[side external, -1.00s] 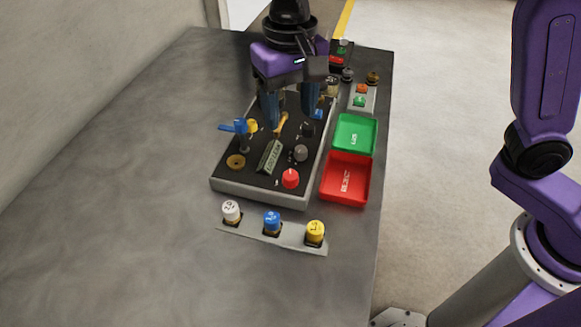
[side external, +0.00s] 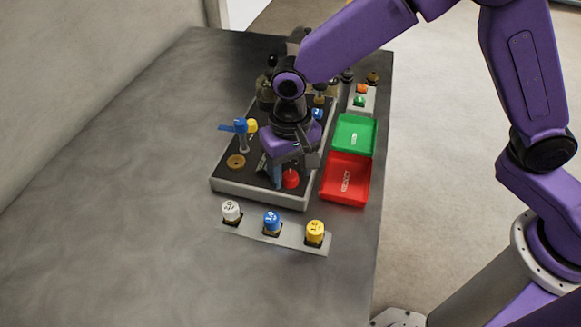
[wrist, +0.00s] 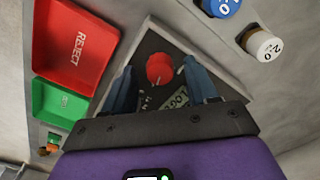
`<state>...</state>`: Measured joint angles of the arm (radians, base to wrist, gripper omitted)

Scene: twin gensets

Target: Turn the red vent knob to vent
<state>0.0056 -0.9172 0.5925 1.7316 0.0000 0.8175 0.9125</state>
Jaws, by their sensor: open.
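The red vent knob (side external: 290,178) sits at the near right corner of the dark panel (side external: 222,172). In the wrist view the red knob (wrist: 160,68) lies between and beyond the two blue fingers, with a pale mark on its lower right. My gripper (wrist: 163,80) is open and points down at the knob. In the side view my gripper (side external: 291,172) is over the near end of the panel, its fingers on either side of the knob. I cannot tell whether a finger touches it. My gripper hides much of the panel's middle.
A red tray (side external: 345,201) and a green tray (side external: 355,120) stand right of the panel. White (side external: 231,211), blue (side external: 272,220) and yellow (side external: 315,232) capped pieces stand on a strip in front. A blue-handled valve (side external: 238,127) rises at the panel's left. The table's left side is clear.

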